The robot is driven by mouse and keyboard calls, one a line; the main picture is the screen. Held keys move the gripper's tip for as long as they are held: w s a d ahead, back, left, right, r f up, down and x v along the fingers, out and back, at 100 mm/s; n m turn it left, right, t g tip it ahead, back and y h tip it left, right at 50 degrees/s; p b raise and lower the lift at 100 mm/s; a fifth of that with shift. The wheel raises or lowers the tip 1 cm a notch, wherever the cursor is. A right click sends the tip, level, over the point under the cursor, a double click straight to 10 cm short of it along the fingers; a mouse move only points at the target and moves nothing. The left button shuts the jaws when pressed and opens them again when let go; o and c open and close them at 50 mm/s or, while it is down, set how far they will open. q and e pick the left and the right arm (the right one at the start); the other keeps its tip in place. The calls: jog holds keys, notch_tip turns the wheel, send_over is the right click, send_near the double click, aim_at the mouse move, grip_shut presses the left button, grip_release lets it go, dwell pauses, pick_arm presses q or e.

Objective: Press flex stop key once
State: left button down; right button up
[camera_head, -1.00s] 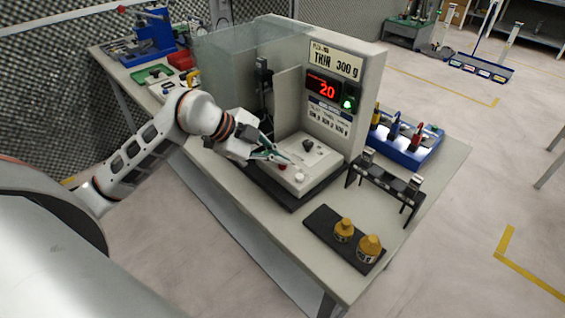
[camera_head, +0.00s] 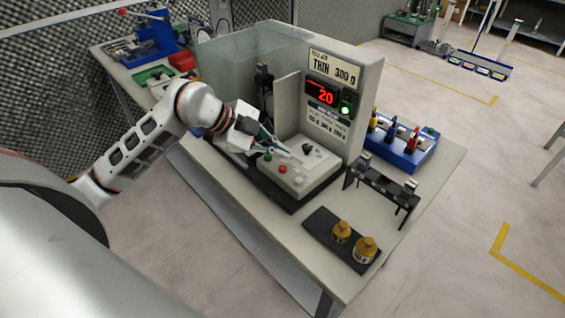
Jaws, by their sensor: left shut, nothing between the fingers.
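The tester (camera_head: 352,80) stands on the table with a sign reading THIN 300 g, a red display showing 20 and a lit green lamp (camera_head: 346,110). Its low control box (camera_head: 318,163) carries a green button (camera_head: 267,156), a red button (camera_head: 282,169), a pale button (camera_head: 298,180) and a black knob (camera_head: 307,148). I cannot read which one is the flex stop key. My left gripper (camera_head: 289,152) is shut and empty, its tips over the box between the green button and the knob. Contact with the box cannot be told. My right gripper is not in view.
A clear guard (camera_head: 222,70) and an upright plate (camera_head: 287,103) stand behind the gripper. The table's front edge is clear.

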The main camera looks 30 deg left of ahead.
pick_arm(q)
jog(key=shift+r+p, duration=1)
jog(key=shift+r, duration=0.45)
jog(key=shift+f, duration=0.1)
